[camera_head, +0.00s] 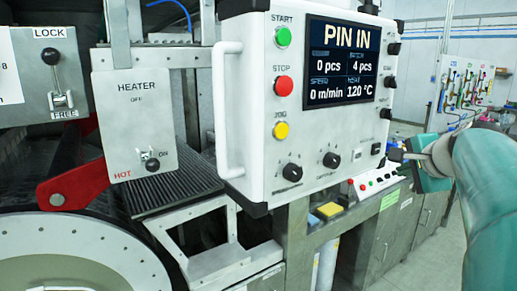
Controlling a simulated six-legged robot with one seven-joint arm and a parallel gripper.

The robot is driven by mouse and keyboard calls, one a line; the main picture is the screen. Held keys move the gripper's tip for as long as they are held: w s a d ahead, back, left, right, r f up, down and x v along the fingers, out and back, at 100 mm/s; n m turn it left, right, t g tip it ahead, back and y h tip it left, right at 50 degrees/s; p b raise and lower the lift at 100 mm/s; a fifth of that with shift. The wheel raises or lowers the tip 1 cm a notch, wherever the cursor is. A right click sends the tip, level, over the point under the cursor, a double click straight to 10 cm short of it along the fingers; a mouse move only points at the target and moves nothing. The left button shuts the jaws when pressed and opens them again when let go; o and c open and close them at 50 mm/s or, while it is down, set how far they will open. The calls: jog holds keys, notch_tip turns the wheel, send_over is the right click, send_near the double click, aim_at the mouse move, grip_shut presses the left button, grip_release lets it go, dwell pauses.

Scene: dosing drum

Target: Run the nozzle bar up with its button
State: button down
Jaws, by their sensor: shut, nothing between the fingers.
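A white control box (258,110) with a lit screen (343,62) reading "PIN IN" fills the middle. Its front has a green START button (283,37), a red STOP button (284,86) and a yellow JOG button (281,131). Several small black controls line its right side; one (376,148) sits low, near my gripper. Their labels are too small to read. My gripper (396,155) is shut and empty, just right of the box's lower right side, pointing left at it. I cannot tell whether the fingertips touch anything. I cannot make out the nozzle bar for certain.
A white handle (226,110) stands out from the box's left side. A HEATER plate (135,122) with a lever, a red arm (72,186) and a LOCK/FREE lever plate (60,75) are at left. A low button panel (378,183) lies beneath my gripper. Floor at right is open.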

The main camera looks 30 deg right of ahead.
send_near(360, 159)
jog(key=shift+s+d+f+x, duration=0.1)
jog(key=shift+s+x, duration=0.05)
jog(key=shift+x, duration=0.7)
jog(key=shift+s+d+f+x, duration=0.1)
jog(key=shift+x, duration=0.7)
jog(key=shift+s+d+f+x, duration=0.1)
jog(key=shift+s+x, duration=0.05)
jog(key=shift+x, duration=0.7)
jog(key=shift+w, duration=0.15)
dwell(0.3)
jog(key=shift+w+a, duration=0.1)
jog(key=shift+w, duration=0.2)
jog(key=shift+w, duration=0.45)
dwell(0.9)
jog(key=shift+s, duration=0.85)
jog(key=shift+s+d, duration=0.15)
jog(key=shift+s, duration=1.1)
jog(key=shift+s+d, duration=0.1)
jog(key=shift+s, duration=1.15)
jog(key=shift+s, duration=0.1)
